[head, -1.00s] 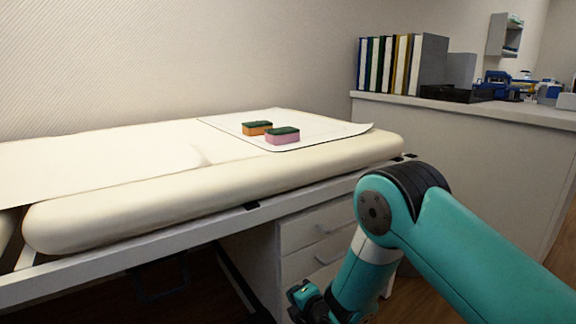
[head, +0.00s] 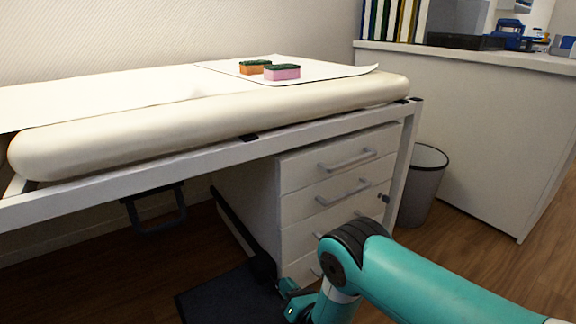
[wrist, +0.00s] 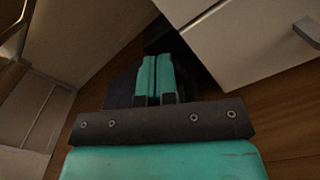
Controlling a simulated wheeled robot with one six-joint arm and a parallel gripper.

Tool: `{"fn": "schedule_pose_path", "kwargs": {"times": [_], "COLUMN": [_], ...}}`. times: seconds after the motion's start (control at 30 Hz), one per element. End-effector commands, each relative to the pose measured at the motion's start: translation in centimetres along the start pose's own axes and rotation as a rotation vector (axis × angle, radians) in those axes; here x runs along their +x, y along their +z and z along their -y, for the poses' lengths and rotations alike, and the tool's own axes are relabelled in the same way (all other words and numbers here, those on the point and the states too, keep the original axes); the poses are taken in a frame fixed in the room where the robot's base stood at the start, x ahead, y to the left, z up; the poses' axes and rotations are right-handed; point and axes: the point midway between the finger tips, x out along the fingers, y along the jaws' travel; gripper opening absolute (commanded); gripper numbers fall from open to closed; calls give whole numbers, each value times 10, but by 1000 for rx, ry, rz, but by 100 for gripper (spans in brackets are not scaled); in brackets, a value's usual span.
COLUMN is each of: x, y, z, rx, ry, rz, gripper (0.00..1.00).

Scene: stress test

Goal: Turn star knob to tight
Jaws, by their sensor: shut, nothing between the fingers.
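My gripper (head: 292,298) is low in the head view, in front of the drawer unit and beside a dark flat base on the floor. Its fingertips are small there and partly hidden by my arm. In the wrist view its two teal fingers (wrist: 155,72) lie together with nothing between them, over a dark shape near the floor.
A white drawer unit (head: 335,170) stands under the couch, with a black looped handle (head: 158,226) hanging left of it. A grey bin (head: 424,185) stands to the right. Two sponges (head: 282,72) lie on the couch. Wooden floor (head: 470,240) is open at the right.

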Motion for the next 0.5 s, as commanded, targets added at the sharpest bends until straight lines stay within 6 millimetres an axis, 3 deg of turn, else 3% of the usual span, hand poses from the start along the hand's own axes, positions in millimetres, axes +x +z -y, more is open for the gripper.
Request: {"fn": "schedule_pose_path", "kwargs": {"times": [0.2, 0.5], "x": [15, 20], "y": [0, 0], "z": [0, -4], "rx": [0, -1], "ry": [0, 4], "rz": [1, 1], "gripper": [0, 0]}}
